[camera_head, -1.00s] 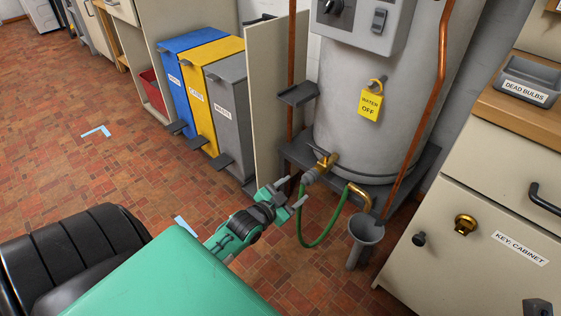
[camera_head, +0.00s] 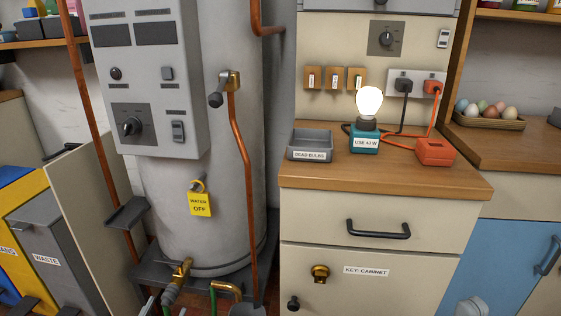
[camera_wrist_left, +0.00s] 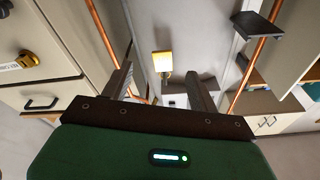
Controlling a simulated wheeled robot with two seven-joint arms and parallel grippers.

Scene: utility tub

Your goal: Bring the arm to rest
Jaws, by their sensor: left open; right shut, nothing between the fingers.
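My left gripper (camera_wrist_left: 160,88) shows in the left wrist view with its two dark fingers well apart and nothing between them. The boiler with its yellow "WATER OFF" tag (camera_wrist_left: 162,65) is beyond the fingers, apart from them. The rest of my left arm is out of frame. I cannot make out my right gripper in either view.
The grey boiler (camera_head: 200,236) stands on a dark shelf, with a brass tap (camera_head: 181,270) low in front and copper pipes (camera_head: 242,150) nearby. The key cabinet (camera_head: 340,290) is to the right. A lit bulb (camera_head: 368,102) and a dead-bulbs tray (camera_head: 310,146) are on its counter.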

